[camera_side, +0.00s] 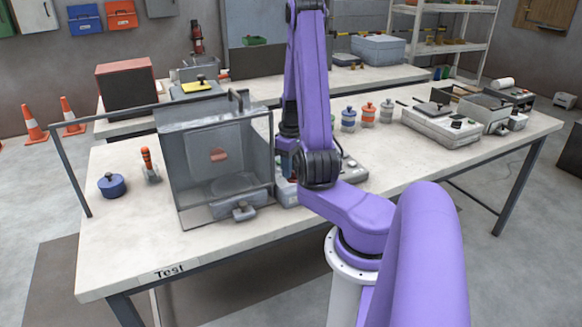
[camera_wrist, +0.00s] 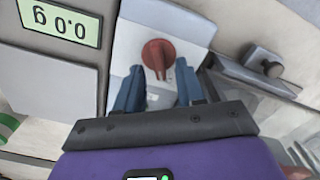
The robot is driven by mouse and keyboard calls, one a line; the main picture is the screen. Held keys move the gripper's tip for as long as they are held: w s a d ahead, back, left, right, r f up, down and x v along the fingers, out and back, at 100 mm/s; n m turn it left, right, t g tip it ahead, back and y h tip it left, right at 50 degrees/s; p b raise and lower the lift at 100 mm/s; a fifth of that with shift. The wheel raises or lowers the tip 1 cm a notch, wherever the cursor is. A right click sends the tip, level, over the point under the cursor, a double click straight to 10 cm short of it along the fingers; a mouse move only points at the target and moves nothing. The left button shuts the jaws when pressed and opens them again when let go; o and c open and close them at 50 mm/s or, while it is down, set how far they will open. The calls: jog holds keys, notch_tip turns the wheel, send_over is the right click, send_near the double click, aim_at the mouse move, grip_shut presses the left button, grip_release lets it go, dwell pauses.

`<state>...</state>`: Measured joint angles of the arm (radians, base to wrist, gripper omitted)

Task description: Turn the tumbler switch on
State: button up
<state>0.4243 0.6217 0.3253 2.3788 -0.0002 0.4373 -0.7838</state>
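A red rotary knob (camera_wrist: 158,54), likely the tumbler switch, sits on a pale grey box (camera_wrist: 135,40) in the wrist view. Its narrow grip bar points toward my gripper. My gripper (camera_wrist: 158,68) is open, with one blue finger on each side of the knob's lower part and visible gaps between. I cannot tell whether the fingertips are level with the knob or above it. In the side view my arm hides the knob and most of my gripper. A grey chamber with a clear front (camera_side: 217,160), perhaps the tumbler, stands left of my arm.
On the bench (camera_side: 125,240) stand a blue jar (camera_side: 112,185), an orange-handled tool (camera_side: 147,162) and several small jars behind my arm. The bench's front left is clear.

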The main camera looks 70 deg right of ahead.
jog(key=shift+f, duration=0.2)
grip_shut()
jog(key=shift+m, duration=0.3)
jog(key=m, duration=0.5)
jog(key=shift+s+d, duration=0.1)
jog(key=shift+d, duration=0.1)
jog(key=m, duration=0.6)
jog(key=shift+s+d+r, duration=0.1)
jog(key=shift+s+d, duration=0.05)
jog(key=shift+m, duration=0.3)
